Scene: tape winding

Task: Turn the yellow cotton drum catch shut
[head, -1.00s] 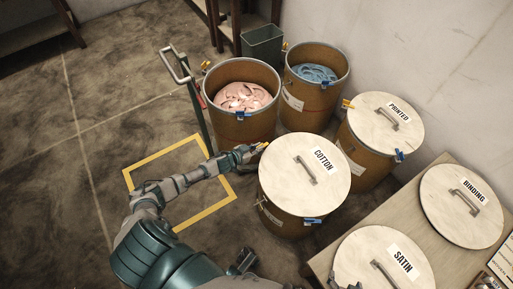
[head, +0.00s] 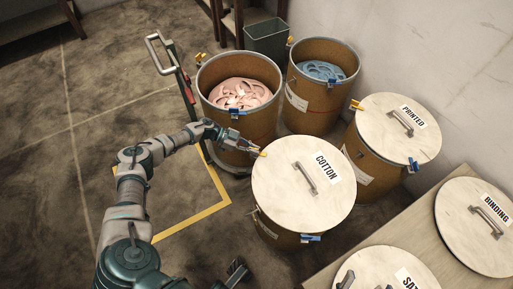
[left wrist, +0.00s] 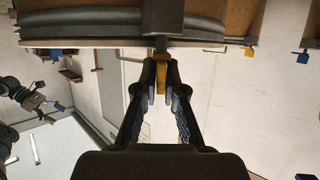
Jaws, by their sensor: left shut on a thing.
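The cotton drum (head: 275,232) stands at the centre of the head view under a pale round lid (head: 330,208) marked COTTON. Its yellow catch (head: 264,153) is at the lid's far left rim. My left gripper (head: 253,148) reaches the catch from the upper left and is shut on it. In the left wrist view the yellow catch (left wrist: 162,78) sits between the fingertips (left wrist: 160,96), just beyond the lid rim. The fingers partly hide it, so its exact angle is unclear. A blue catch (head: 310,238) is on the drum's near side. I cannot make out my right gripper.
Open drums with pink (head: 240,93) and blue (head: 322,70) contents stand behind. The PRINTED drum (head: 372,165) is close on the right. A table (head: 395,222) with more lids is front right. A trolley handle (head: 158,50) rises behind my arm. The left floor is clear.

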